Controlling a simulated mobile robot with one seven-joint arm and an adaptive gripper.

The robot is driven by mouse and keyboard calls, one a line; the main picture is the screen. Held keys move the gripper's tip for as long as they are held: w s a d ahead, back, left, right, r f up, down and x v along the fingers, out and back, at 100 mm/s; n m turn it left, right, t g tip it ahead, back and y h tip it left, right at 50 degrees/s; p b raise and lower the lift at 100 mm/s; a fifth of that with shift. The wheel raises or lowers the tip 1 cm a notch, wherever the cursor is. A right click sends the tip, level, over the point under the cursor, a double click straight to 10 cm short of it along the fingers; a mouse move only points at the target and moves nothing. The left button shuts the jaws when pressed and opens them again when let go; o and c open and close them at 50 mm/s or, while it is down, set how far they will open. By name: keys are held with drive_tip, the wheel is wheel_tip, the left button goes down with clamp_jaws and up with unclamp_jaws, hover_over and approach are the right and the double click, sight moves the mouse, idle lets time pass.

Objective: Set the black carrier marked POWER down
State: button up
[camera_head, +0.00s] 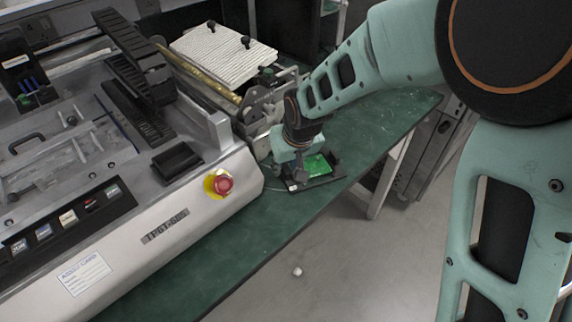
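A flat black carrier (322,182) with a bright green panel in it is at the green table's right part, beside the machine. A small white mark shows at its left corner, but I cannot read any lettering. My gripper (297,176) points down at the carrier's left part, overlapping it in the view. The fingertips are small and dark against the carrier, so I cannot tell whether they are closed on it. I also cannot tell whether the carrier touches the tabletop or is slightly above it.
The green table (225,240) has a clear strip along its front edge. A large grey machine (215,150) with a red emergency button (219,184) stands at the left. A white ribbed plate (222,55) lies behind. A small round white thing (297,271) is on the floor.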

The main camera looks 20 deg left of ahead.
drive_tip(key=shift+r, duration=0.55)
drive_tip(key=p+v, duration=0.2)
drive_tip(key=v, duration=0.9)
drive_tip(key=shift+s+d, duration=0.15)
drive_tip(key=shift+d, duration=0.1)
